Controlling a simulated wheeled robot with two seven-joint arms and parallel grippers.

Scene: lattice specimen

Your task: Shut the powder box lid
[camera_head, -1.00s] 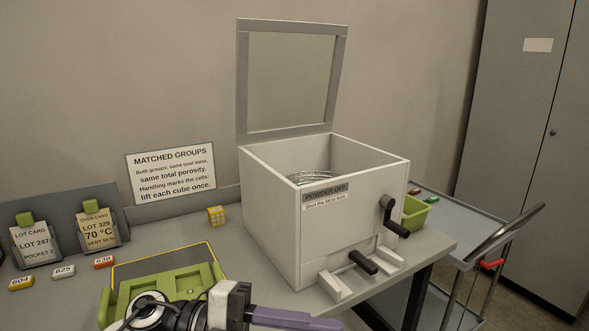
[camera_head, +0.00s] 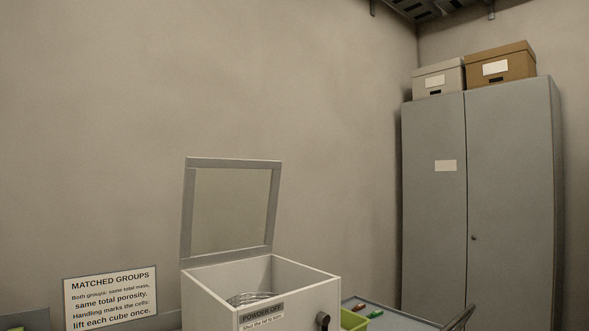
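The powder box (camera_head: 219,294) is a white open-topped box at the bottom centre, cut off by the lower picture edge. Its lid (camera_head: 187,215), a grey frame with a clear pane, stands upright and open at the back edge of the box. A round wire or mesh item (camera_head: 250,298) shows inside. A label reading "POWDER OFF" (camera_head: 262,313) is on the front. The dark crank knob (camera_head: 322,320) shows at the front right. Neither of my grippers is in view.
A "MATCHED GROUPS" sign (camera_head: 110,297) stands left of the box. A green bin (camera_head: 353,321) and a trolley (camera_head: 400,322) with a handle are to the right. A grey cabinet (camera_head: 435,220) with two boxes on top stands at the back right. The wall behind the lid is bare.

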